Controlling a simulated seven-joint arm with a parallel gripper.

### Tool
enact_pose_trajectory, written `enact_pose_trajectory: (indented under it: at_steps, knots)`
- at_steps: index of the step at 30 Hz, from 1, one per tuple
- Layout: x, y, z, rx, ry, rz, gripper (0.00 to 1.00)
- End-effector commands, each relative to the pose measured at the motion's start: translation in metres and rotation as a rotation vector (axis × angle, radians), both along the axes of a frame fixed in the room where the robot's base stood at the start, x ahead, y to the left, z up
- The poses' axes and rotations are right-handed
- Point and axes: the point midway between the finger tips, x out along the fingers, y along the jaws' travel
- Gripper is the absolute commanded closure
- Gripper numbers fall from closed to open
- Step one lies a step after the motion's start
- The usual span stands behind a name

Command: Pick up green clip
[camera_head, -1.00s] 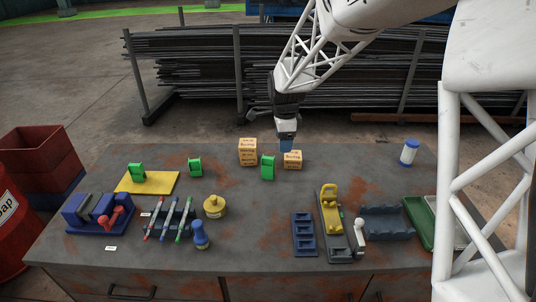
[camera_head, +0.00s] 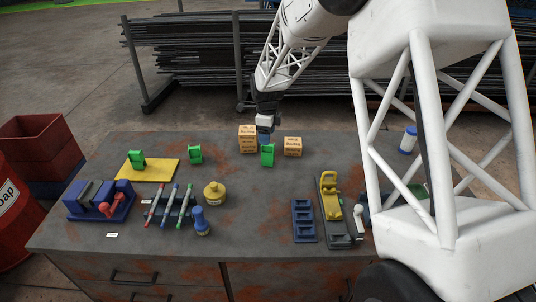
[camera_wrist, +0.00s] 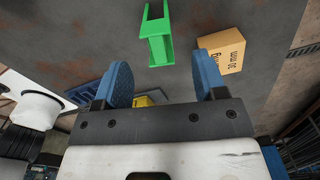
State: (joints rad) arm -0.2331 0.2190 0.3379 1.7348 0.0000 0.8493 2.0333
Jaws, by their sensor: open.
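A green clip (camera_head: 267,155) stands on the table between two cardboard boxes. In the wrist view the green clip (camera_wrist: 158,40) lies just beyond my fingertips, roughly between their lines. My gripper (camera_head: 265,137) is above and behind this clip in the head view, its blue fingers partly hidden. In the wrist view my gripper (camera_wrist: 163,78) is open, with nothing between the fingers. Two more green clips show in the head view: one stands on the bare table (camera_head: 195,153), and the other stands on a yellow mat (camera_head: 165,172).
A stacked pair of boxes (camera_head: 247,140) stands left of the near clip and a single box (camera_head: 293,147) right of it. A box (camera_wrist: 222,50) is close to the right finger in the wrist view. Pens on a rack (camera_head: 168,213), a yellow pot (camera_head: 214,193) and a blue tray (camera_head: 303,220) stand nearer.

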Motion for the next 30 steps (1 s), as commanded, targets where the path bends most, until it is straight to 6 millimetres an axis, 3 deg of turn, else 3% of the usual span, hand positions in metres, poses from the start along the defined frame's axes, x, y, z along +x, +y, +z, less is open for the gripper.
enact_pose_trajectory:
  at_steps: [10, 23, 30]
  knots:
    - [-0.001, -0.001, -0.023, 0.0, 0.001, 0.0, 0.35]
    - [-0.001, -0.001, -0.028, -0.001, 0.001, 0.001, 0.35]
    - [-0.003, -0.003, -0.049, -0.001, 0.002, 0.0, 0.35]
